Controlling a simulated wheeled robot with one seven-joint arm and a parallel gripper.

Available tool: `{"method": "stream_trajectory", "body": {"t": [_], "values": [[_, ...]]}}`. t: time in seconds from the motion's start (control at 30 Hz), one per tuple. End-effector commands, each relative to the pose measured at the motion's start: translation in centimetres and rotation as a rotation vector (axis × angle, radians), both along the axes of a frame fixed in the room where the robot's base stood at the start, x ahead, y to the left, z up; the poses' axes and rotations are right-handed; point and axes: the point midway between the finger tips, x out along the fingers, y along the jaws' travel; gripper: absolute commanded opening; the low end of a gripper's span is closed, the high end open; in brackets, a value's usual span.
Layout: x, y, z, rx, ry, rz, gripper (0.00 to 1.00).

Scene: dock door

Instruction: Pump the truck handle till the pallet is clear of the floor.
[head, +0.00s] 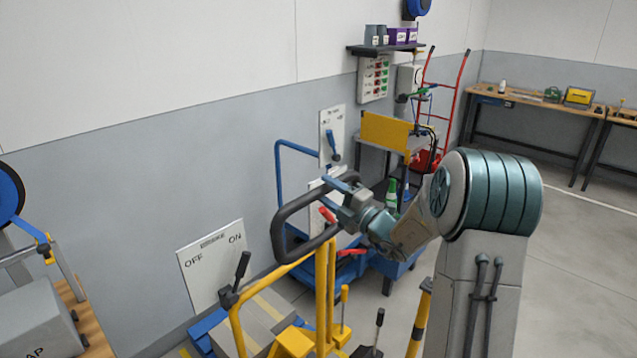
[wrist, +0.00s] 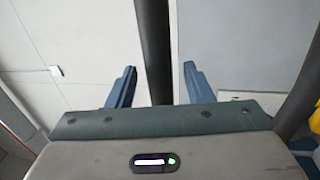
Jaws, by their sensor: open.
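The truck handle (head: 280,222) is a black loop on top of the yellow pallet truck (head: 322,300) in the head view. My gripper (head: 338,192) is at the upper right part of the loop. In the wrist view, the handle's black bar (wrist: 154,45) runs between the two blue fingers of my gripper (wrist: 160,86). The fingers are apart, with a gap on each side of the bar. A grey load with yellow bands (head: 262,318) sits low behind the truck, above blue parts that may be the pallet. Its underside and the floor beneath are hidden.
An OFF/ON board (head: 212,262) with a black lever (head: 242,268) stands at left. A blue cart (head: 282,180) and a yellow panel (head: 385,131) are behind the handle. A workbench (head: 535,103) lines the back right. Floor (head: 590,240) is open at right.

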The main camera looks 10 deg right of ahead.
Motion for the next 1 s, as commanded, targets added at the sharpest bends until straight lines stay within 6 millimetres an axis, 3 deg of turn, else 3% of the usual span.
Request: {"method": "stream_trajectory", "body": {"t": [0.23,0.6,0.77,1.0], "values": [[2.4,1.8,0.6,0.0,0.0,0.001,0.47],[2.8,2.1,0.6,-0.001,0.001,0.0,0.47],[2.8,2.1,0.7,-0.001,0.001,0.0,0.02],[2.6,1.9,0.6,0.002,-0.003,0.002,0.0]]}}
